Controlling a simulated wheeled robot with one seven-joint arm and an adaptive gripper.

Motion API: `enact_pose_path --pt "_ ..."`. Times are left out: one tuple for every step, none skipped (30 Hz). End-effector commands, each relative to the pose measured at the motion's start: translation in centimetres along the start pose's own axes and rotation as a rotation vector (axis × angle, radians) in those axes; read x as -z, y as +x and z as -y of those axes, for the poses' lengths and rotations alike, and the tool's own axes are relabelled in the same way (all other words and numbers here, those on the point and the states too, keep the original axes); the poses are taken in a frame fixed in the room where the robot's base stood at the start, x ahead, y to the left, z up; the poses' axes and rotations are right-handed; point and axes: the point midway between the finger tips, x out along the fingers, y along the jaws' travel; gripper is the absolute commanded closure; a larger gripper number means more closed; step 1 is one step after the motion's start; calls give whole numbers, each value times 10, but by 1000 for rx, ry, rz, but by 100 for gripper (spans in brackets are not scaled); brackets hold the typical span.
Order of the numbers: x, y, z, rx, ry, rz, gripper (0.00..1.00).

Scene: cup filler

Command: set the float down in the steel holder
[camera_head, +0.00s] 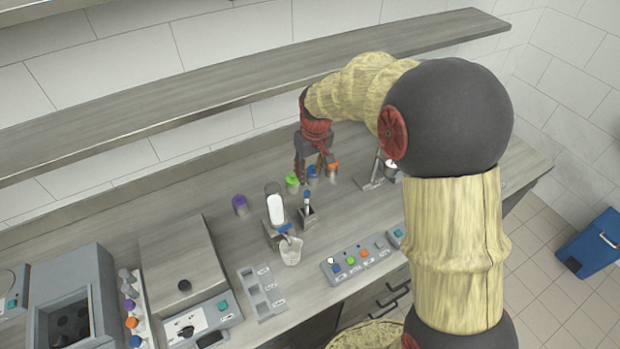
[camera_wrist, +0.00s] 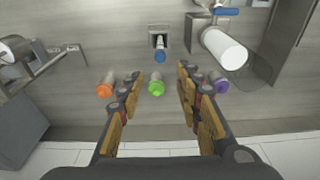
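The steel holder (camera_head: 310,218) is a small grey box on the counter, right of a white cylinder. A slim blue-topped piece (camera_head: 307,196), which looks like the float, stands in it; its lower end is hidden. In the wrist view the holder (camera_wrist: 158,34) is at the top centre, with the blue-topped piece (camera_wrist: 160,54) leaning out of it. My gripper (camera_head: 315,168) is behind the holder, toward the wall, above the row of coloured caps.
A button panel (camera_head: 358,259) lies at the front edge. A shelf (camera_head: 200,85) overhangs behind.

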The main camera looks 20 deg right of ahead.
Motion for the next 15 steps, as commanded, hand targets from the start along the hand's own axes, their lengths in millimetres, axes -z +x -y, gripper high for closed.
enact_pose_path --pt "0 -4 0 -1 1 -2 65" --pt "-1 -8 0 -1 1 -5 65" --pt "-2 -14 1 -3 3 -10 65" --pt "-5 -20 2 -4 5 -16 65" --pt "-8 -28 3 -6 8 -22 65" --pt "-13 -40 4 -9 13 -33 65" --pt "-18 -50 6 -11 18 -42 65" --pt "-24 -61 7 -14 23 -52 65" --pt "-33 -76 10 -18 29 -67 65" --pt "-40 -88 12 -21 35 -79 65" --pt "-48 -99 14 -23 42 -91 65" --pt "-60 -113 17 -27 50 -107 65" --pt "-68 -123 19 -29 56 -118 65" --pt "-77 -133 21 -31 63 -130 65" --pt "-89 -144 24 -34 72 -144 65"
